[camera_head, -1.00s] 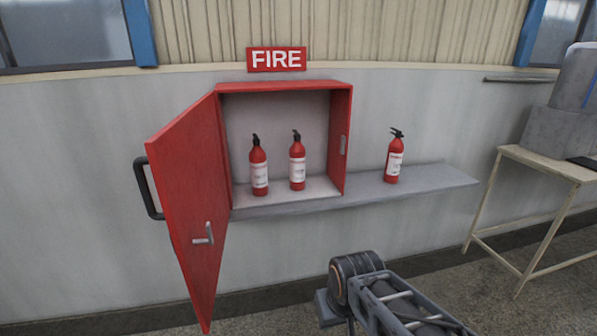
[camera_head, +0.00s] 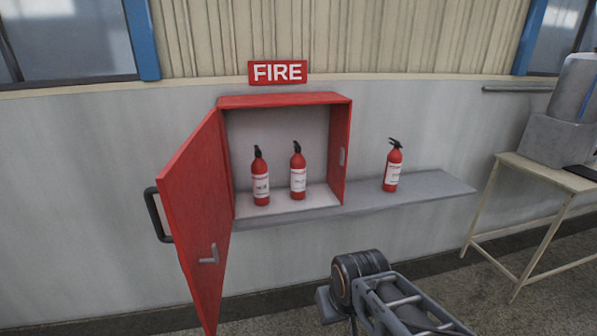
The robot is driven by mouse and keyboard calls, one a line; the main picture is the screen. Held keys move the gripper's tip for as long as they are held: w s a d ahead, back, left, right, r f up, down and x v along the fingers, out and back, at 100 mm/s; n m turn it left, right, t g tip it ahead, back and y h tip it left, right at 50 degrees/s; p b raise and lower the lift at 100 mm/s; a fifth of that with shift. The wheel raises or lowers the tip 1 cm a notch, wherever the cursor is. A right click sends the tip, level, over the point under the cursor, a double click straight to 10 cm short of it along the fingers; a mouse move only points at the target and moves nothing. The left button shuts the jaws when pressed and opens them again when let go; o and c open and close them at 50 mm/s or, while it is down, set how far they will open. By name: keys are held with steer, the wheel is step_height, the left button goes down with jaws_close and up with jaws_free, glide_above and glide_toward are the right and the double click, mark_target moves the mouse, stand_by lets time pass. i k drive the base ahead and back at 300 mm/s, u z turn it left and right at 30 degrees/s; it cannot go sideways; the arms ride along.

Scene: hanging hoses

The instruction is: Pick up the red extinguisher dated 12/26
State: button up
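Three red extinguishers with white labels and black tops stand upright. The left extinguisher (camera_head: 260,178) and the middle extinguisher (camera_head: 298,173) are inside the open red cabinet (camera_head: 285,100). The right extinguisher (camera_head: 393,168) stands outside the cabinet on the grey shelf (camera_head: 435,188). The label dates are too small to read, so I cannot tell which is dated 12/26. Part of my arm shows at the bottom right of the centre, below the shelf and apart from the extinguishers. My gripper itself is not visible.
The red cabinet door (camera_head: 195,220) stands open to the left with a black handle. A FIRE sign (camera_head: 278,72) hangs above the cabinet. A pale table (camera_head: 550,172) with a grey container (camera_head: 560,138) stands at right. The shelf's right end is clear.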

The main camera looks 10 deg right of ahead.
mark_target(297, 162)
steer(key=z, duration=1.15)
steer(key=i, duration=2.2)
steer(key=u, duration=3.1)
